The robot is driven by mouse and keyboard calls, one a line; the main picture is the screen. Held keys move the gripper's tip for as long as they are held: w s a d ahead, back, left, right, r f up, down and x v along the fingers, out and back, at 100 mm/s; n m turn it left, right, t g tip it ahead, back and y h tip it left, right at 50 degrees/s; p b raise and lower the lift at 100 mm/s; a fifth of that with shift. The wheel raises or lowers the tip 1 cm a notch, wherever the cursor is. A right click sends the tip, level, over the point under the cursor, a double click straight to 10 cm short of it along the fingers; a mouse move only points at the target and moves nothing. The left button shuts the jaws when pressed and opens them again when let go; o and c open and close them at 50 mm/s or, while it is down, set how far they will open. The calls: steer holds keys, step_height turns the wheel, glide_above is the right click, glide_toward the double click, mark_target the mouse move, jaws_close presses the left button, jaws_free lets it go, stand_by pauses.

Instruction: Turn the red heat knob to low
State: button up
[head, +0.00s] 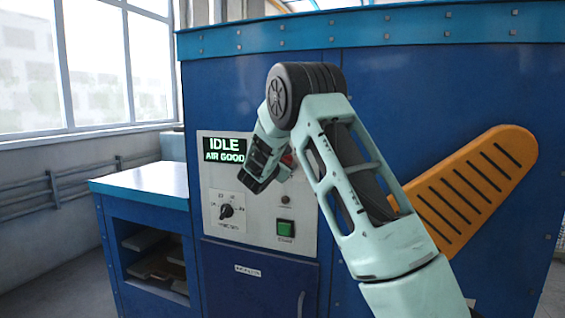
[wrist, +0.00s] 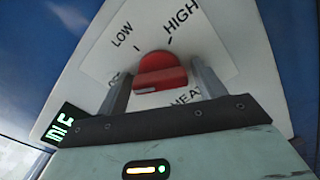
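The red heat knob (wrist: 161,72) is round and sits on a white dial plate marked LOW, HIGH and HEAT, with another label partly hidden. LOW is up and left of the knob, HIGH up and right. Where the knob points is hard to tell. My gripper (wrist: 160,70) is open, with one finger on each side of the knob, very close to it. I cannot tell whether they touch it. In the head view my gripper (head: 278,172) is at the control panel (head: 262,215) and hides most of the red knob (head: 288,159).
The panel's display (head: 225,149) reads IDLE and AIR GOOD. Below are a black selector knob (head: 227,211), a green button (head: 285,228) and a small dark round fitting (head: 285,199). A slotted orange piece (head: 478,185) is at right on the blue dryer. A blue side cabinet (head: 150,190) stands at left.

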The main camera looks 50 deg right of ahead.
steer(key=c, duration=0.7)
steer(key=shift+o, duration=0.2)
steer(key=shift+f+b, duration=0.2)
steer(key=shift+b, duration=0.65)
steer(key=m+b, duration=0.1)
steer(key=b, duration=0.1)
steer(key=shift+f+b, duration=0.2)
steer(key=shift+b, duration=0.1)
steer(key=m+b, duration=0.2)
steer(key=b, duration=0.3)
steer(key=shift+f+b, duration=0.15)
steer(key=shift+b, duration=0.15)
steer(key=m+b, duration=0.5)
steer(key=b, duration=0.7)
steer(key=m+b, duration=0.1)
steer(key=b, duration=0.1)
steer(key=m+b, duration=0.1)
steer(key=b, duration=0.1)
steer(key=shift+r+m, duration=0.25)
steer(key=shift+m, duration=0.15)
steer(key=shift+r+m+b, duration=0.15)
steer(key=shift+m+b, duration=0.35)
steer(key=shift+r, duration=0.1)
